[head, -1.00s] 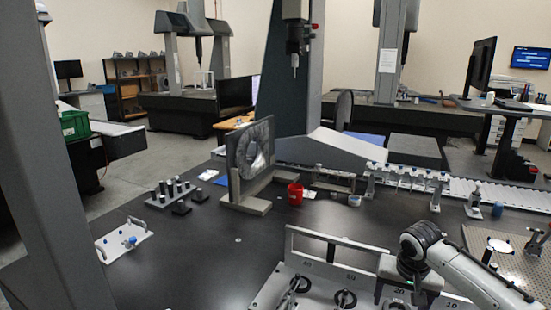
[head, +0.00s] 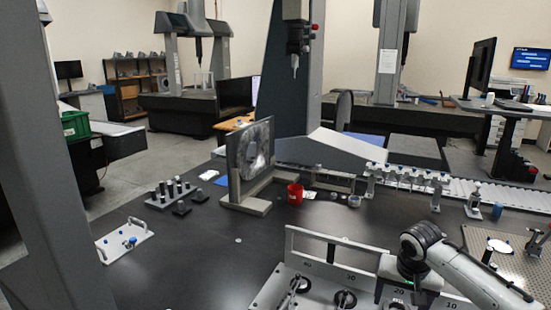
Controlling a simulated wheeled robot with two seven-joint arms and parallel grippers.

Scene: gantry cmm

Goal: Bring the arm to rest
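My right arm (head: 460,265) comes in from the lower right in the head view. Its gripper end (head: 404,284) points down over the white numbered rack (head: 330,246) at the front of the dark table (head: 190,265). The fingers are hidden or cut off at the lower edge, so I cannot tell whether they are open or shut. Round dark parts (head: 345,299) sit on the rack to the left of the gripper. My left arm and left gripper are not in view.
A framed grey part (head: 250,155) stands mid-table beside a red cup (head: 295,192). A white plate with handles (head: 125,242) lies at left, near a block of dark pins (head: 171,192). A probe (head: 295,62) hangs above. The table's left middle is clear.

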